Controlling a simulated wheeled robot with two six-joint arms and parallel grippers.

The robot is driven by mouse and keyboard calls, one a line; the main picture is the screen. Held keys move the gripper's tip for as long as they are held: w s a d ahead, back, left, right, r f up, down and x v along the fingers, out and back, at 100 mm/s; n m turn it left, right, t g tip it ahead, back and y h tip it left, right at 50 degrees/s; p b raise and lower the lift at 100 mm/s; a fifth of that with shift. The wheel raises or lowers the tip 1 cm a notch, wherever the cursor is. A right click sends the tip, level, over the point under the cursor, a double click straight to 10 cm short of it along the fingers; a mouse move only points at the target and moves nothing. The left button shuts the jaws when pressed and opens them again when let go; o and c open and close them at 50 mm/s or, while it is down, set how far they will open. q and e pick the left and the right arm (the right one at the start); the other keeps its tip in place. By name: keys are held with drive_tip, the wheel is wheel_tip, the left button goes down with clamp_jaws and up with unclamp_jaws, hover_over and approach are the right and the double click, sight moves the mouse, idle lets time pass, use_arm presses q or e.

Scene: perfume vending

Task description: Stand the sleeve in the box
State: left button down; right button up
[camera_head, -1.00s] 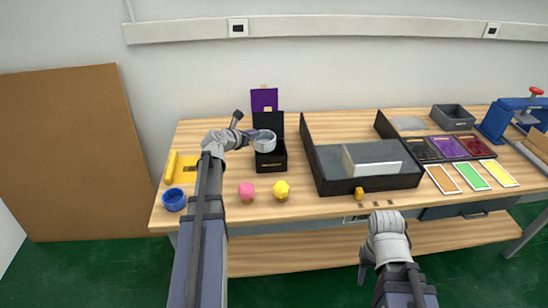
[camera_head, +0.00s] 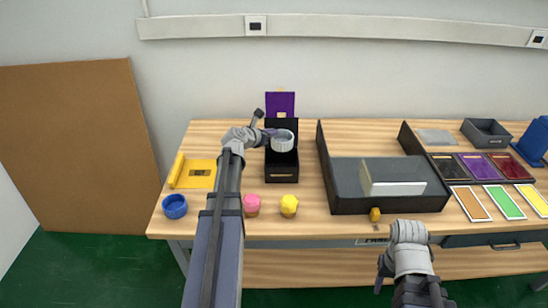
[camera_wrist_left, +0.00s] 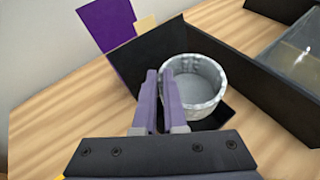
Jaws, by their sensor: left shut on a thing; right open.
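The sleeve is a short white-grey open ring (camera_head: 283,141), upright with its mouth facing up. It also shows in the left wrist view (camera_wrist_left: 205,72). My left gripper (camera_head: 268,136) is shut on the sleeve's left wall; its purple fingers (camera_wrist_left: 160,98) pinch the rim. The black box (camera_head: 282,172) stands open, its lid raised behind, and the sleeve is over the box's opening. In the wrist view the sleeve hides most of the box's inside, and I cannot tell whether it touches the floor. My right gripper (camera_head: 382,272) is open and empty in front of the table.
A purple card (camera_head: 280,104) stands behind the box lid. A large black tray (camera_head: 345,205) with a clear cover stands to the right. Pink (camera_head: 251,204) and yellow (camera_head: 289,205) caps sit in front, and a blue ring (camera_head: 174,206) at the left front.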

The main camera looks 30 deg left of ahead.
use_arm(q)
wheel_tip(320, 180, down, 7)
drive_tip(key=b, duration=0.6)
drive_tip(key=shift+f, duration=0.15)
drive_tip(key=shift+f+b, duration=0.55)
drive_tip(key=shift+b, duration=0.05)
drive_tip(key=shift+f, duration=0.1)
drive_tip(key=c, duration=1)
unclamp_jaws()
